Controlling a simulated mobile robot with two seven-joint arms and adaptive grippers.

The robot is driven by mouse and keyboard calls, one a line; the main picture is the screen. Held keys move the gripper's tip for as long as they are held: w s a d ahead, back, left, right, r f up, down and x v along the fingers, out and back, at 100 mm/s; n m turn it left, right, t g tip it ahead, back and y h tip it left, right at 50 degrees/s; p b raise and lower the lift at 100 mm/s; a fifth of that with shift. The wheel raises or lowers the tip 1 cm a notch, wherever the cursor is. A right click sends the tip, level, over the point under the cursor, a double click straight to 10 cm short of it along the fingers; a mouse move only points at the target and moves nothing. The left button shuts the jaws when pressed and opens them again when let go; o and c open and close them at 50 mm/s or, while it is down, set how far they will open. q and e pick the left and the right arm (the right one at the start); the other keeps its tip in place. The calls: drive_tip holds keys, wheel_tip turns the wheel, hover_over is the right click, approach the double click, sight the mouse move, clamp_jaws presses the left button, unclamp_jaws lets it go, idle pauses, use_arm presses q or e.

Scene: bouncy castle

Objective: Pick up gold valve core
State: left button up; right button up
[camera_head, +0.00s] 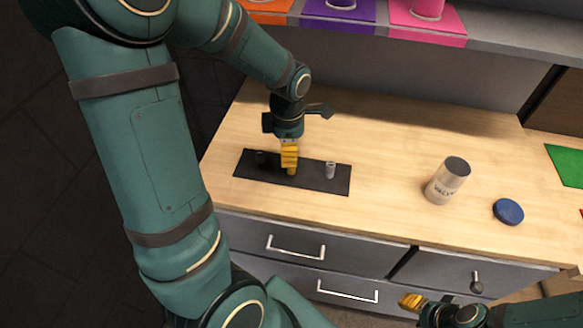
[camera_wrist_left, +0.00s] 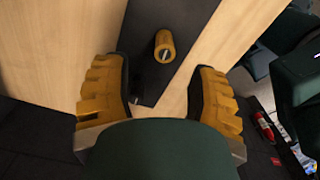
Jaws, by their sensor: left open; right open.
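The gold valve core (camera_wrist_left: 165,46) is a small gold cylinder on the black mat (camera_wrist_left: 180,14), seen in the left wrist view just beyond and between my left fingertips. My left gripper (camera_head: 289,158) is over the middle of the mat in the head view and hides most of the core there. In the left wrist view my left gripper (camera_wrist_left: 157,75) is open, with its yellow fingers apart and nothing between them. My right gripper (camera_head: 412,301) is low at the front, below the counter edge, away from the mat.
On the mat (camera_head: 340,187) a silver core (camera_head: 330,170) stands at the right and a dark core (camera_head: 261,157) at the left. A grey valve can (camera_head: 447,182) and a blue cap (camera_head: 508,211) stand further right. A shelf with coloured pads (camera_head: 338,12) runs behind.

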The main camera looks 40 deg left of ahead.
use_arm(q)
drive_tip(key=shift+w+d+f+b, duration=0.15)
drive_tip(key=shift+f+b, duration=0.15)
drive_tip(key=shift+f, duration=0.7)
drive_tip(key=shift+s+d+f+b, duration=0.15)
drive_tip(key=shift+f+b, duration=0.1)
drive_tip(key=shift+f, duration=0.8)
drive_tip(key=shift+w+d+f+b, duration=0.15)
drive_tip(key=shift+f+b, duration=0.15)
drive_tip(key=shift+f, duration=0.7)
clamp_jaws()
